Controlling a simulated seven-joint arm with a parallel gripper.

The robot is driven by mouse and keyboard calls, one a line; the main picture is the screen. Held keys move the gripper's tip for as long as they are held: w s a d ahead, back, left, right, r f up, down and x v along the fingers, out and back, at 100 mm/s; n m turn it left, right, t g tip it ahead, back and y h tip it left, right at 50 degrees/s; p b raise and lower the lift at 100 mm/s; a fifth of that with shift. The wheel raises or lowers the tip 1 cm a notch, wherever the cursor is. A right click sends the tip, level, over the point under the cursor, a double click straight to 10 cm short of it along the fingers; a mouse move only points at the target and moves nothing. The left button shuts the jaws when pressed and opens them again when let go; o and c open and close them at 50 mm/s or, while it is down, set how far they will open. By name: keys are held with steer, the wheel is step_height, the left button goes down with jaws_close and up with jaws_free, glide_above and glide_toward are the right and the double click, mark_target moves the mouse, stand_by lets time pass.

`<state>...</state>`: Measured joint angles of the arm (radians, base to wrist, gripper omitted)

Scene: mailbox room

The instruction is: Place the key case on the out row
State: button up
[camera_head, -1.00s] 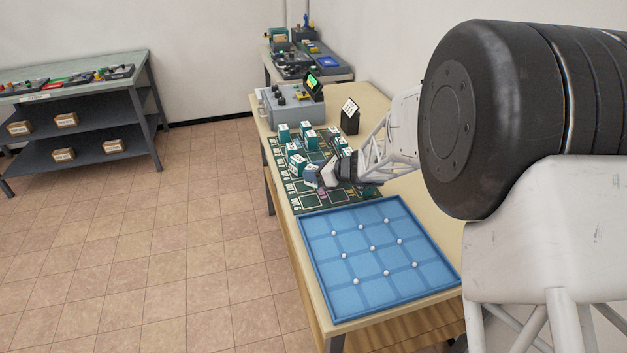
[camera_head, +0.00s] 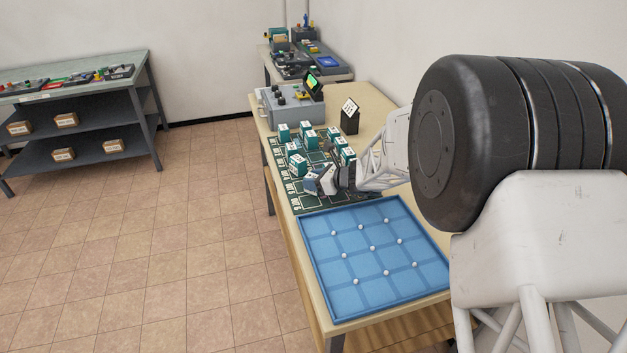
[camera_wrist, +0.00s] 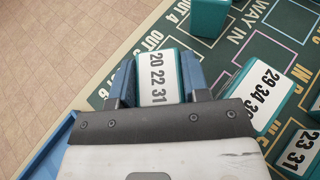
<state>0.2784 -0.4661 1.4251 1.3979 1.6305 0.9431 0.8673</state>
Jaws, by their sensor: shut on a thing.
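A teal key case with a white label reading 20 22 31 (camera_wrist: 158,82) sits between the two blue fingers of my gripper (camera_wrist: 157,92) in the wrist view. The gripper is shut on it. It is over the left part of the dark green mat, by the printed OUT 5 and OUT 6 words of the out row (camera_wrist: 122,72). Whether its base touches the mat is hidden. In the head view my gripper (camera_head: 318,182) is at the near end of the mat (camera_head: 300,201), and the held case is hard to make out.
Several other teal cases stand on the mat, such as one (camera_head: 297,164) beyond the gripper and one labelled 29 34 3- (camera_wrist: 252,92) to its right. A blue tray (camera_head: 352,292) lies in front of the mat. A grey console (camera_head: 288,106) and black sign holder (camera_head: 349,122) stand behind.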

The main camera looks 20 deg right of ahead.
steer(key=o, duration=0.8)
steer(key=shift+f, duration=0.1)
steer(key=shift+c, duration=0.2)
steer(key=shift+s+d+r, duration=0.1)
steer(key=shift+d+r, duration=0.05)
steer(key=shift+r, duration=0.05)
steer(key=v, duration=1.1)
steer(key=shift+s+d+r, duration=0.15)
steer(key=shift+s+d, duration=0.05)
steer(key=shift+s, duration=0.05)
